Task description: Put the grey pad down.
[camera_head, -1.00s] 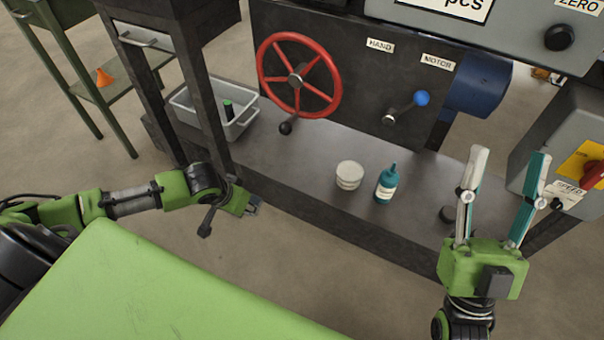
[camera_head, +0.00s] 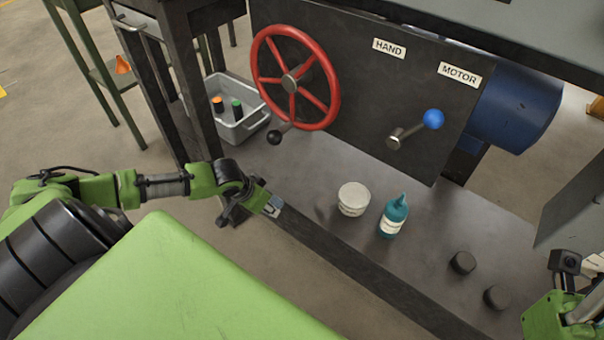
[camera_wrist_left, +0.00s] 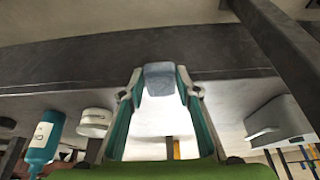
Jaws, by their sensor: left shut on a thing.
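The grey pad (camera_wrist_left: 159,77) is a small, rounded block between the fingertips of my left gripper (camera_wrist_left: 158,84) in the left wrist view. That gripper is shut on it. In the head view my left gripper (camera_head: 271,206) is at the front edge of the dark metal bench (camera_head: 310,190), left of the white tub. The pad is small and mostly hidden by the gripper there. I cannot tell whether it touches the bench. My right gripper (camera_head: 582,285) is cut off by the right edge of the head view, and its fingers are unclear.
A white tub (camera_head: 353,199) and a teal bottle (camera_head: 393,216) stand on the bench. Two black knobs or discs (camera_head: 462,263) lie to their right. A red handwheel (camera_head: 296,78) and a blue-knobbed lever (camera_head: 415,128) stick out behind. A grey bin (camera_head: 240,124) stands at back left.

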